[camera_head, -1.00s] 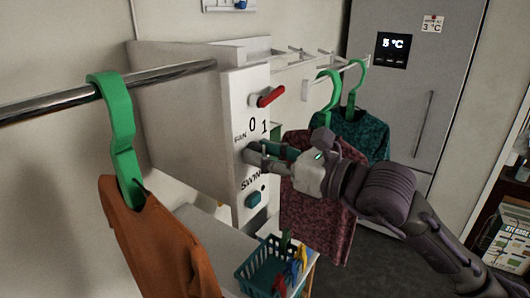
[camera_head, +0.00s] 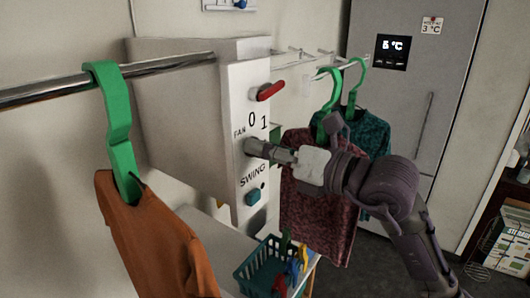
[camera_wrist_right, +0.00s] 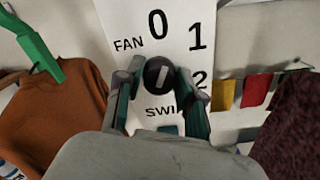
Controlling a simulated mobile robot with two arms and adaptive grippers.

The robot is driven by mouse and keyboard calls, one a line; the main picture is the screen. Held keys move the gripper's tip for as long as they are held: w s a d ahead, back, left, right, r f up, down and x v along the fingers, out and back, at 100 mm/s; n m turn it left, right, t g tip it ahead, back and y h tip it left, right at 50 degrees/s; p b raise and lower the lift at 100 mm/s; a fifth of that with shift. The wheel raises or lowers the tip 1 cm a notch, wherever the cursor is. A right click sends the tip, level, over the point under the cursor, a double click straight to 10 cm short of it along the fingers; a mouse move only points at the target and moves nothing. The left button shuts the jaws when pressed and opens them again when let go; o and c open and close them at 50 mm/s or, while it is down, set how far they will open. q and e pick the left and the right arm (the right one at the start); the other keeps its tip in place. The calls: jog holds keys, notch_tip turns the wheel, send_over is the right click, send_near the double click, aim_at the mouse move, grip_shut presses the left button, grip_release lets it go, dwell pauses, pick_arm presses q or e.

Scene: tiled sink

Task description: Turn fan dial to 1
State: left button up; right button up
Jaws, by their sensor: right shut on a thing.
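The fan dial (camera_wrist_right: 160,74) is a dark round knob with a pale line on it, on a white panel (camera_wrist_right: 143,25) marked FAN, 0, 1 and 2. The pale line is near upright, tilted slightly; I cannot tell exactly which number it points to. My right gripper (camera_wrist_right: 157,80) is shut on the dial, one finger on each side of it. In the head view, my right gripper (camera_head: 257,149) reaches the dial from the right and largely hides it. My left gripper is not in view.
A red switch (camera_head: 270,91) sits above the dial and a teal button (camera_head: 253,198) below. An orange shirt (camera_head: 150,240) hangs at left, a maroon one (camera_head: 318,205) at right behind my arm. A teal basket (camera_head: 262,268) stands below.

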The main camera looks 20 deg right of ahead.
jog(key=shift+d+m+p, duration=0.1)
jog(key=shift+m+p, duration=1)
jog(key=shift+m, duration=2)
jog(key=o, duration=1.2)
jog(key=shift+c, duration=0.2)
jog(key=v, duration=0.7)
jog(key=shift+d, duration=0.15)
jog(key=shift+s, duration=0.15)
